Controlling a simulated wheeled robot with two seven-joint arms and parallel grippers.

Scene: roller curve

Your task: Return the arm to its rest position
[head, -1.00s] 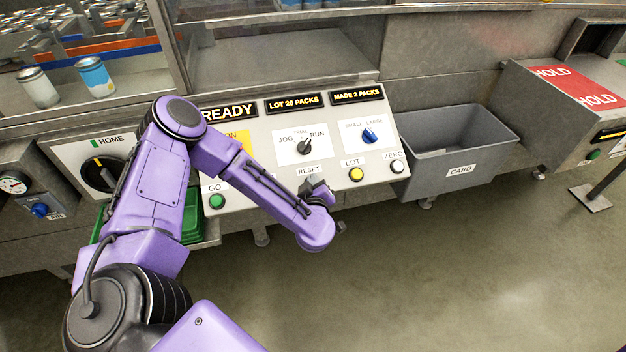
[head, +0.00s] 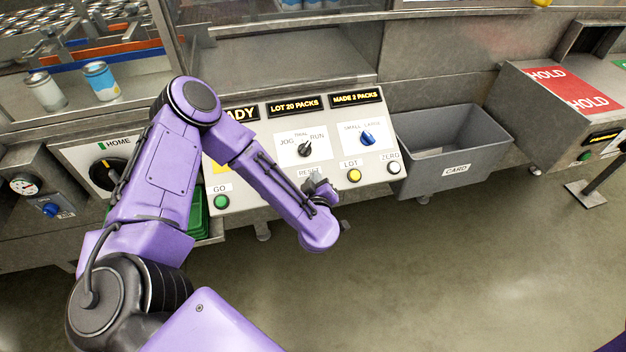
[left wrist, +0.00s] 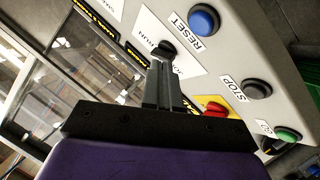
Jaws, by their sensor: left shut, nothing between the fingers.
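My left arm, purple with black joints, reaches in from the left in the head view and bends over the control panel (head: 240,190). My left gripper (head: 325,190) is at the panel's lower front edge, below the RESET label. In the left wrist view the fingers (left wrist: 163,82) are shut together with nothing between them. They point towards the black selector knob (left wrist: 165,50); whether they touch the panel cannot be told. The blue RESET button (left wrist: 203,19) and the dark STOP button (left wrist: 257,89) show there too. My right gripper is not in view.
A grey CARD bin (head: 455,184) hangs right of the panel. A red HOLD surface (head: 570,90) is farther right. Two cans, one white (head: 45,92) and one blue (head: 101,82), stand at the upper left. The floor in front is clear.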

